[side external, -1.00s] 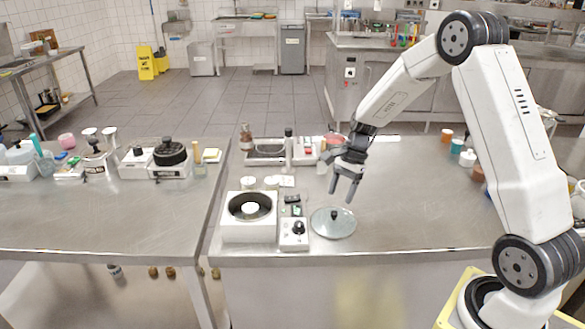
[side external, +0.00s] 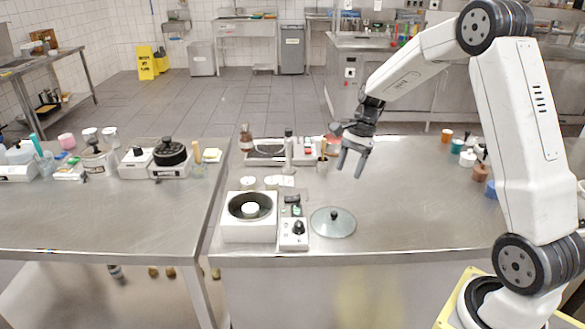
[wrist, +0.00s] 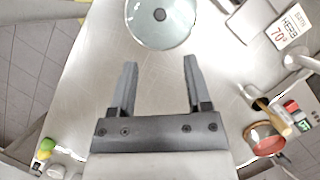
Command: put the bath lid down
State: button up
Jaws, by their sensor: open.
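The bath lid (side external: 333,224) is a round glass disc with a dark knob. It lies flat on the steel table, just right of the control box of the white bath (side external: 249,230). It also shows at the top of the wrist view (wrist: 160,22), cut off by the frame edge. The bath is uncovered, with a dark ring and a pale round thing inside. My gripper (side external: 351,172) is open and empty, above the table behind and slightly right of the lid, apart from it. Its two fingers (wrist: 158,75) point toward the lid in the wrist view.
The control box with a dark knob (side external: 294,234) stands between bath and lid. Behind are a tray with bottles (side external: 265,153) and a small pot (wrist: 264,139). Coloured jars (side external: 467,158) stand at the right. The table right of the lid is clear.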

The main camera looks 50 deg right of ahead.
jog(key=s+a+f+n+t+h, duration=0.2)
jog(key=s+a+n+h, duration=0.2)
jog(key=s+a+n, duration=0.9)
jog(key=a+n, duration=0.2)
jog(key=n, duration=0.3)
jog(key=shift+f+t, duration=0.3)
